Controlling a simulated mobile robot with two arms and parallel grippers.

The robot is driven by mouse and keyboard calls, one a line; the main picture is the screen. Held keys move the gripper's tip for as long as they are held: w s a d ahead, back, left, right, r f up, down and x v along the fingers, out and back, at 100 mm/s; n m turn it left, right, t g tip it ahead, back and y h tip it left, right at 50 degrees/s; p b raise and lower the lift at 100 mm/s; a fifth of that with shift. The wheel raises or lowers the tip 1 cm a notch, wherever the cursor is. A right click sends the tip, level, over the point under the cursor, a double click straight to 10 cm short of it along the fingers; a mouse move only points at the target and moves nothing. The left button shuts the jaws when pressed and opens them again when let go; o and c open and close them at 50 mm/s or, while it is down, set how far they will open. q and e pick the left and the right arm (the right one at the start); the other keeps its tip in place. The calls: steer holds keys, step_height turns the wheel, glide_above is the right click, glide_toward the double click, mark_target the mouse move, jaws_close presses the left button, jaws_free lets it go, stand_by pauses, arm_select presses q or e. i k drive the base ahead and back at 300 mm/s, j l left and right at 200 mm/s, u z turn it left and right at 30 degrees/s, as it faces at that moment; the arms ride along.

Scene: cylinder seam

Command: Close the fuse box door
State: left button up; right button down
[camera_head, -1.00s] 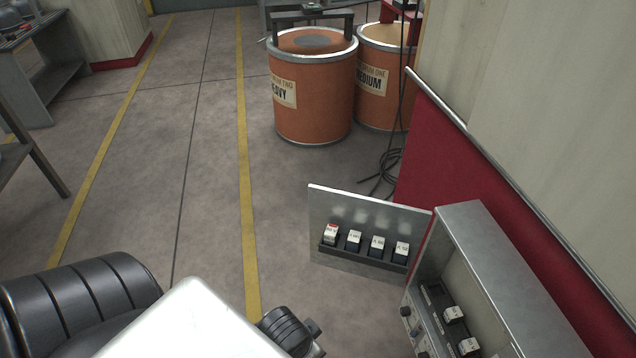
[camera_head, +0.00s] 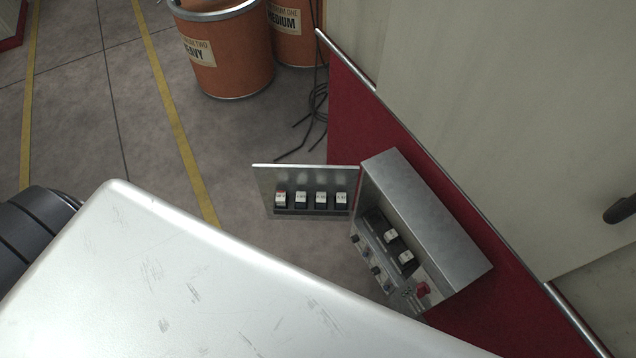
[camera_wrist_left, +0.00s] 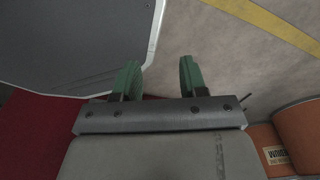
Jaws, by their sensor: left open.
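The fuse box (camera_head: 430,215) is a grey metal box on the red lower wall, right of centre in the head view. Its front is open, showing fuses, knobs and a red part inside. Its door (camera_head: 310,178) stands swung wide open to the left, with a row of labelled fuses on its inner face. My left gripper (camera_wrist_left: 158,80) shows in the left wrist view with two green fingers spread apart and nothing between them. It is not visible in the head view, so its distance from the door cannot be told. My right gripper is not in view.
Orange drums (camera_head: 225,60) stand on the floor beyond the door, with black cables (camera_head: 318,100) near the wall. A dark rounded object (camera_head: 622,208) is at the right edge. The floor (camera_head: 150,150) left of the door is clear. My white body shell covers the lower foreground.

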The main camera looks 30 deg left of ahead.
mark_target(292, 178)
steer(key=i+j+z, duration=0.2)
steer(key=j+z, duration=0.2)
steer(key=j, duration=0.25)
steer(key=i+j+z, duration=0.1)
steer(key=j+z, duration=0.35)
steer(key=j, duration=0.2)
steer(key=j+z, duration=0.4)
steer(key=j, duration=0.25)
steer(key=k+j+z, duration=0.15)
steer(key=j+z, duration=0.3)
steer(key=j, duration=0.25)
